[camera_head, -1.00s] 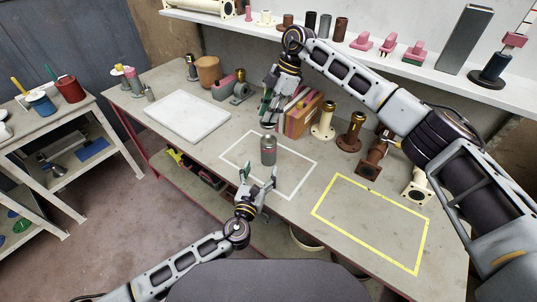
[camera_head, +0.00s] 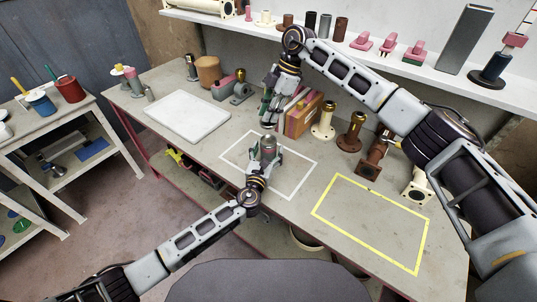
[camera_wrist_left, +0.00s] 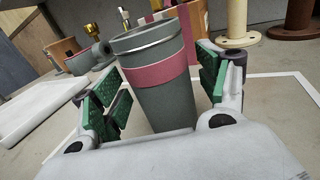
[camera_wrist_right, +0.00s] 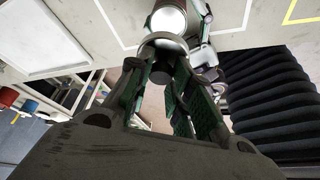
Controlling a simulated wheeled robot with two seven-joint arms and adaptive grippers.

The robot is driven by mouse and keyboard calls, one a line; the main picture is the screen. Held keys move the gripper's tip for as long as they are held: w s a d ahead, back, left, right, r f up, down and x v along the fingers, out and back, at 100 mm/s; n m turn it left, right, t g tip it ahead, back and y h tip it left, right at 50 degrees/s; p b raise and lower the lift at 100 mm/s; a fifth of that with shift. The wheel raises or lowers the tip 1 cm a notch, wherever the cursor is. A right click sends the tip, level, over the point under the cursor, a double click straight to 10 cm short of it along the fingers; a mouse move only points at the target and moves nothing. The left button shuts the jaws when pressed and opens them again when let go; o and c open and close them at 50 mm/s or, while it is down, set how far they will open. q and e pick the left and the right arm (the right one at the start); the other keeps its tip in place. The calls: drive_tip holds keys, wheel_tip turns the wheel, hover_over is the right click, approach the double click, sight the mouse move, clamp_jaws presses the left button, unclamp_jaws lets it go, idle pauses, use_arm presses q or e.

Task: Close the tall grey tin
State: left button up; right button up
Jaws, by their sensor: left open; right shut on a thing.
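The tall grey tin (camera_head: 268,144) stands upright inside the white outline on the bench. In the left wrist view the tin (camera_wrist_left: 160,90) is grey with a pink band and a silvery rim. My left gripper (camera_head: 266,158) is open, with its green-padded fingers on either side of the tin; I see a gap at the left pad. My right gripper (camera_head: 270,118) is above and behind the tin. In the right wrist view its fingers are shut on a small dark round part (camera_wrist_right: 162,72), possibly the lid; the tin's bright round top (camera_wrist_right: 168,19) shows beyond it.
A white board (camera_head: 188,117) lies left of the tin. A pink and tan block (camera_head: 303,117) and flanged pipes (camera_head: 323,122) stand behind and to the right. The yellow outlined area (camera_head: 372,222) at the right is clear. A shelf (camera_head: 400,58) runs along the back.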

sight(269, 124)
use_arm(q)
drive_tip(key=shift+w+d, duration=0.1)
drive_tip(key=shift+w, duration=0.2)
drive_tip(key=c, duration=1.5)
use_arm(e)
drive_tip(key=shift+f, duration=2.45)
